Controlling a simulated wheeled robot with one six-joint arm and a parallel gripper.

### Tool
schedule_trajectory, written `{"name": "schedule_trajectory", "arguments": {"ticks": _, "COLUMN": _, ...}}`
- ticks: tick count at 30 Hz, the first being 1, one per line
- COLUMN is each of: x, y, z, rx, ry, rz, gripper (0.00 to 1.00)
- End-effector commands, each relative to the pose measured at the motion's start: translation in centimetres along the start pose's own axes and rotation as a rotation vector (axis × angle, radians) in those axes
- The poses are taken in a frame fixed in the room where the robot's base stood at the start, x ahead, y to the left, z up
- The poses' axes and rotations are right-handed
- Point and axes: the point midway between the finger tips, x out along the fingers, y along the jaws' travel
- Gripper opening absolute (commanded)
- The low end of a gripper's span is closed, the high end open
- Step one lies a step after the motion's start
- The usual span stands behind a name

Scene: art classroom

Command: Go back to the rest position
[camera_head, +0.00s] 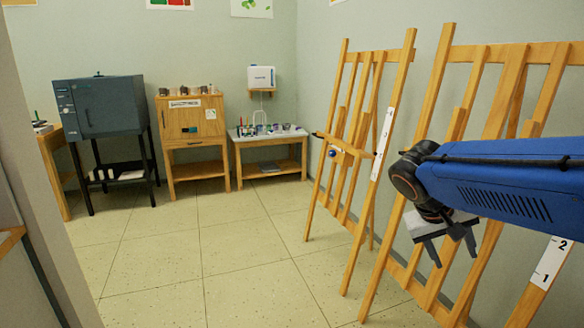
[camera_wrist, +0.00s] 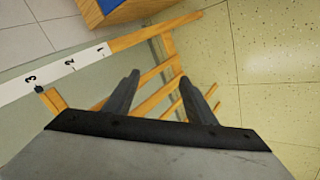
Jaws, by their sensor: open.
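My gripper (camera_head: 447,250) hangs at the end of my blue arm on the right of the head view, in front of the wooden easels. In the wrist view my gripper (camera_wrist: 159,88) has its two dark fingers apart with nothing between them. Below the fingers, that view shows easel bars and floor. The near easel (camera_head: 440,95) stands behind my arm in the head view, partly hidden by it. I cannot tell the exact gap between my gripper and the easel.
A second easel (camera_head: 348,100) with a white number strip stands left of my gripper. A grey kiln (camera_head: 112,105), a wooden cabinet (camera_head: 193,130) and a table (camera_head: 275,142) with small items stand along the back wall. The tiled floor (camera_head: 200,260) between is clear.

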Motion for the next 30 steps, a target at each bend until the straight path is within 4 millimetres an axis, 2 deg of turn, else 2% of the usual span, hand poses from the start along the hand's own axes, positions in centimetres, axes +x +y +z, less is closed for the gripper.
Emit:
{"name": "schedule_trajectory", "arguments": {"ticks": 1, "x": 0.2, "y": 0.0, "z": 1.7, "rx": -0.003, "ry": -0.001, "rz": -0.043, "gripper": 0.51}}
{"name": "schedule_trajectory", "arguments": {"ticks": 6, "x": 0.7, "y": -1.3, "z": 6.5, "rx": -0.030, "ry": 0.011, "rz": -0.196, "gripper": 0.51}}
{"name": "schedule_trajectory", "arguments": {"ticks": 15, "x": 1.0, "y": -4.5, "z": 13.6, "rx": -0.048, "ry": 0.099, "rz": -0.439, "gripper": 0.51}}
{"name": "schedule_trajectory", "arguments": {"ticks": 21, "x": 1.0, "y": -6.3, "z": 16.1, "rx": -0.047, "ry": 0.166, "rz": -0.536, "gripper": 0.51}}
{"name": "schedule_trajectory", "arguments": {"ticks": 30, "x": 0.9, "y": -6.9, "z": 16.8, "rx": -0.047, "ry": 0.192, "rz": -0.566, "gripper": 0.51}}
